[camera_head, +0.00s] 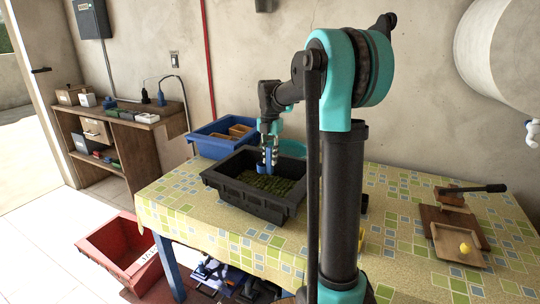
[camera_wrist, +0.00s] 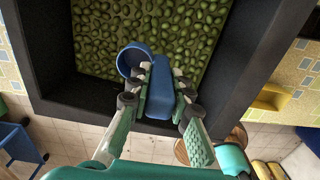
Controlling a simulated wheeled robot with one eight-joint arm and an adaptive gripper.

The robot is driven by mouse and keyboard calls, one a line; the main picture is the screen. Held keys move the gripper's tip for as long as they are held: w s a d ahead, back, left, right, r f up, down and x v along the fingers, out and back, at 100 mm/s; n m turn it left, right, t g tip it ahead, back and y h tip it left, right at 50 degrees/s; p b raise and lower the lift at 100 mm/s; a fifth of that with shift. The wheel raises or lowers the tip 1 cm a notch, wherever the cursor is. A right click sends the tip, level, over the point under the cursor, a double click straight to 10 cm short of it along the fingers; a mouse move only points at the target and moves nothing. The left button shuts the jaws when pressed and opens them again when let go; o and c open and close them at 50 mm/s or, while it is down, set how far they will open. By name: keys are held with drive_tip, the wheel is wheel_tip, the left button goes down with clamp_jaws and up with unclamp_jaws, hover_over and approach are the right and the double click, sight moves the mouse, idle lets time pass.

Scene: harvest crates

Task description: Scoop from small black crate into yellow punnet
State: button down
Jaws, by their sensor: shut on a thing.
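The small black crate (camera_head: 248,204) stands on the table and holds many green olive-like fruits (camera_head: 266,183); they fill the upper part of the wrist view (camera_wrist: 150,25). My gripper (camera_head: 268,150) is over the crate, pointing down. It is shut on the handle of a blue scoop (camera_wrist: 160,88), between its fingers (camera_wrist: 162,75). The scoop's round cup (camera_wrist: 128,58) is over or at the fruits; I cannot tell its depth or whether it holds any. A yellow container (camera_wrist: 271,97), seemingly the punnet, sits outside the crate wall at the right of the wrist view.
A blue crate (camera_head: 205,142) with brown boxes stands behind the black crate. A teal tub (camera_head: 292,149) is partly hidden behind my arm. At the table's right are wooden boards and a yellow fruit (camera_head: 465,248). A red crate (camera_head: 120,251) is on the floor.

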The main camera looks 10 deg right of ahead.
sight(270, 146)
drive_tip(key=shift+f, duration=3.2)
drive_tip(key=shift+r, duration=6.55)
